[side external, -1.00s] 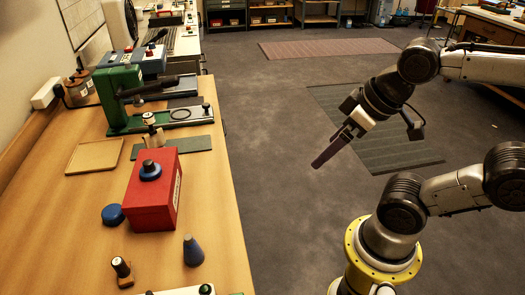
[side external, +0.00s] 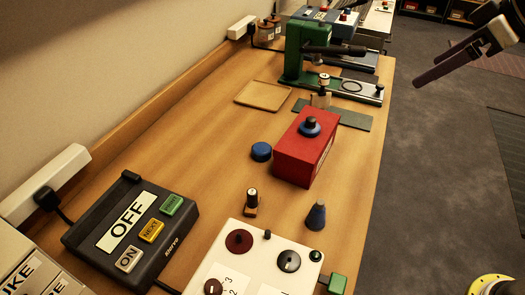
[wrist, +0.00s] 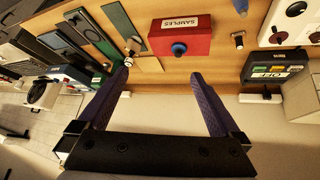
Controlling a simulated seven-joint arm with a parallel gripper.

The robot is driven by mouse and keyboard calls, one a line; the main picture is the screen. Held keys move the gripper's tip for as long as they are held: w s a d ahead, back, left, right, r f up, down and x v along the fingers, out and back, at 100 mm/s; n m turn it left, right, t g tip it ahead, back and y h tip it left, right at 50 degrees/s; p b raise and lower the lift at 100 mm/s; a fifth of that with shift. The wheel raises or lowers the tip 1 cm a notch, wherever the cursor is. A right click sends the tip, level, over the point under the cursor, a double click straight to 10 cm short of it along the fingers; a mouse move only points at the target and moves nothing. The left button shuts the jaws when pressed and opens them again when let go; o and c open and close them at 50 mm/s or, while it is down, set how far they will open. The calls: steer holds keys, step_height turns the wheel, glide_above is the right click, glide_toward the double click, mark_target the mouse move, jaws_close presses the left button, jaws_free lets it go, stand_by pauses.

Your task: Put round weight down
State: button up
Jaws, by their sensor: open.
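A blue round piece with a dark knob (side external: 310,126) sits on top of the red box (side external: 292,160). A plain blue disc (side external: 261,151) lies on the table left of the box. I cannot tell which is the round weight. My gripper (side external: 428,69) is open and empty, right of the table's edge in the side view. In the wrist view, the red box (wrist: 203,40), labelled SAMPLES, and its blue piece (wrist: 179,49) appear beyond my open fingertips (wrist: 160,77). The disc is not clear there.
A green press (side external: 297,55) stands behind the box with a grey-green mat (side external: 352,119) and a tan tray (side external: 263,94) nearby. A small knobbed stand (side external: 251,203), a white panel (side external: 240,260) and a black switch box (side external: 133,225) stand in front.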

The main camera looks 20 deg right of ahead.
steer(key=w+a+f+n+g+y, duration=0.1)
steer(key=w+a+f+n, duration=0.1)
steer(key=w+a, duration=0.75)
steer(key=n+g, duration=0.2)
steer(key=g, duration=0.1)
glide_above(263, 148)
steer(key=s+d, duration=0.1)
steer(key=s, duration=0.1)
steer(key=f, duration=2.1)
steer(key=shift+w+d+f, duration=0.15)
steer(key=shift+w+f, duration=0.05)
steer(key=shift+f, duration=0.2)
steer(key=shift+d+x, duration=0.15)
steer(key=shift+x, duration=1.2)
steer(key=shift+d+x, duration=0.1)
steer(key=shift+x, duration=1.25)
steer(key=shift+a+f, duration=0.15)
steer(key=shift+f, duration=0.4)
jaws_close()
steer(key=shift+w+r, duration=0.1)
